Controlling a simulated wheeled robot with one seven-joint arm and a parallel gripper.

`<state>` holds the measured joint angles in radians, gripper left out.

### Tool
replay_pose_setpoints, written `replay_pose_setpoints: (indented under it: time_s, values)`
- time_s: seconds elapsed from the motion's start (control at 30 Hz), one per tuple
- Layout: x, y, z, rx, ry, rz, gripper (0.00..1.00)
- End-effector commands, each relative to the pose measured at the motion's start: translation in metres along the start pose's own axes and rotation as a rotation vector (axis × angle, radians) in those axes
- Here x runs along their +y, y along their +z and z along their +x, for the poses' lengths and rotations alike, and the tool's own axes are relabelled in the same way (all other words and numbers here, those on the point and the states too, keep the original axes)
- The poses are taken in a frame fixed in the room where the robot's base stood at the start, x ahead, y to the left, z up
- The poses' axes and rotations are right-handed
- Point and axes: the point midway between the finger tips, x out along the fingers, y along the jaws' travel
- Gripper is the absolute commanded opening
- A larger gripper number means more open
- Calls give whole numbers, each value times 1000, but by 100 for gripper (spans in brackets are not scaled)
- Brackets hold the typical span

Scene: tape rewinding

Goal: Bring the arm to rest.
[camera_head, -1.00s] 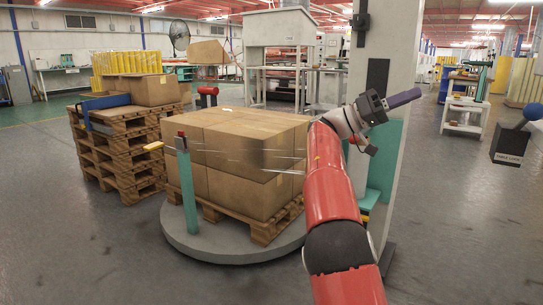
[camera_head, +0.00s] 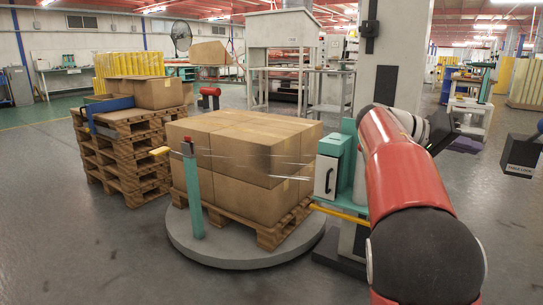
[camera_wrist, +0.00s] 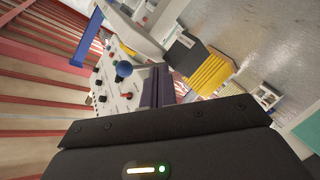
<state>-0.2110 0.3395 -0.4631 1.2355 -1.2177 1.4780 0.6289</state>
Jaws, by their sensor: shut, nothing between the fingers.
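My red arm (camera_head: 400,165) reaches up at the right of the head view, and its thick near joint fills the lower right. My gripper (camera_head: 467,144) is partly hidden behind the arm; its purple fingers point right, toward a dark box labelled TABLE LOCK, apart from it in the picture. In the wrist view the purple fingers (camera_wrist: 157,88) are closed together and empty. A panel with a blue ball knob (camera_wrist: 123,70) and several buttons lies beyond them.
Wrapped cartons (camera_head: 245,150) stand on a pallet on the round turntable (camera_head: 225,252), beside a pillar with a teal and white unit (camera_head: 333,170). The TABLE LOCK box (camera_head: 522,157) is at the right edge. Stacked pallets (camera_head: 125,160) stand left. Grey floor is clear in front.

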Motion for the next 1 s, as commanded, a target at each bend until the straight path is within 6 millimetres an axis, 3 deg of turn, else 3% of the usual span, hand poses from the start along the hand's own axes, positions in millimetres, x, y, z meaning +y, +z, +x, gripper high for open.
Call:
replay_pose_setpoints:
  time_s: [0.1, 0.23, 0.5, 0.7, 0.83, 1.0]
  values:
    - [3, 43, 7, -76, -261, -94, 0]
    - [-3, 102, -13, -115, -566, -190, 0]
    - [1, 234, -103, -76, -1111, -309, 0]
    - [6, 318, -158, -15, -1360, -325, 0]
    - [4, 349, -175, 7, -1434, -321, 0]
    - [2, 361, -180, 15, -1461, -318, 0]
